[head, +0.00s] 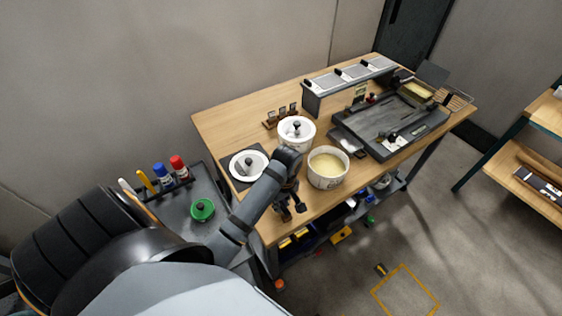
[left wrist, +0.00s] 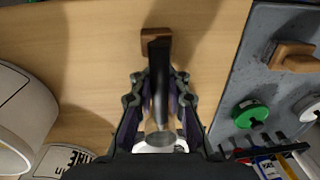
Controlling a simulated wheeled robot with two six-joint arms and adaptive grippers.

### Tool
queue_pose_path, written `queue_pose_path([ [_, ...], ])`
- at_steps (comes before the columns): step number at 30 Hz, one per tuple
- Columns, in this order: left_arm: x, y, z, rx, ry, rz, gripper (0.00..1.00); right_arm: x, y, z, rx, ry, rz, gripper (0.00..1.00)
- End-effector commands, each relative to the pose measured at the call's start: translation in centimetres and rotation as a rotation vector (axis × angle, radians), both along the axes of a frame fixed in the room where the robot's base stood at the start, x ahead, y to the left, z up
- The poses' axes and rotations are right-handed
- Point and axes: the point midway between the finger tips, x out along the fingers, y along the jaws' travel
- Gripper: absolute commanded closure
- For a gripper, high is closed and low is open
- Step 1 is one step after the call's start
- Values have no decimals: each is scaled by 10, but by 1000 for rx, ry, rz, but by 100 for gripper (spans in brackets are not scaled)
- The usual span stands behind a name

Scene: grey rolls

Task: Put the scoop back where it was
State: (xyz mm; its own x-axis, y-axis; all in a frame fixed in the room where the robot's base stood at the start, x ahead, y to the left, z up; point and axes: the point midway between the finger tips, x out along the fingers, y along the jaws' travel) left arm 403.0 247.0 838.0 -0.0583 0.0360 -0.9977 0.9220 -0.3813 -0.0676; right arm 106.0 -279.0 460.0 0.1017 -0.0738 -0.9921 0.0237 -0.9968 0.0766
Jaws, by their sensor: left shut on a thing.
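My left gripper (head: 290,207) is over the near edge of the wooden table, just left of and in front of a white tub with pale yellow contents (head: 326,164). In the left wrist view, the left gripper (left wrist: 160,80) is shut on a long narrow thing, apparently the scoop (left wrist: 158,62). It has a dark bar, a brown block at its far end and a paler rounded part between the fingers. I cannot make out the scoop in the head view. My right gripper is not in view.
A white lidded pot (head: 296,140) stands behind the tub. A white dish (head: 236,164) sits on a dark mat. A grey tray (head: 375,125) is further right. A grey cart (head: 180,208) at left carries a green-lidded thing (head: 202,210) and markers. Bare wood lies at the back left.

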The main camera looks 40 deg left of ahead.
Motion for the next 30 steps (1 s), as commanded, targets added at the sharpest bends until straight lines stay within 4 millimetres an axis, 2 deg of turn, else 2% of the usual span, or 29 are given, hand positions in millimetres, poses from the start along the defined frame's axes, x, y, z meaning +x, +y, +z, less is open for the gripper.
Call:
queue_pose_path([
  [8,0,0,-6,0,0,0,100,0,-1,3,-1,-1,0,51],
  [9,0,0,-6,0,0,0,85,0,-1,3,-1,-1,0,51],
  [14,0,0,-6,0,0,0,63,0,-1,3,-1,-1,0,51],
  [22,0,0,-6,0,0,0,62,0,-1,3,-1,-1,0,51],
  [26,1,0,0,0,-4,0,62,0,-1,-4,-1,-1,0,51],
  [27,1,0,5,0,-5,0,62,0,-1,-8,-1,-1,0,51],
  [30,2,-1,39,-1,-4,0,62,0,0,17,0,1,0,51],
])
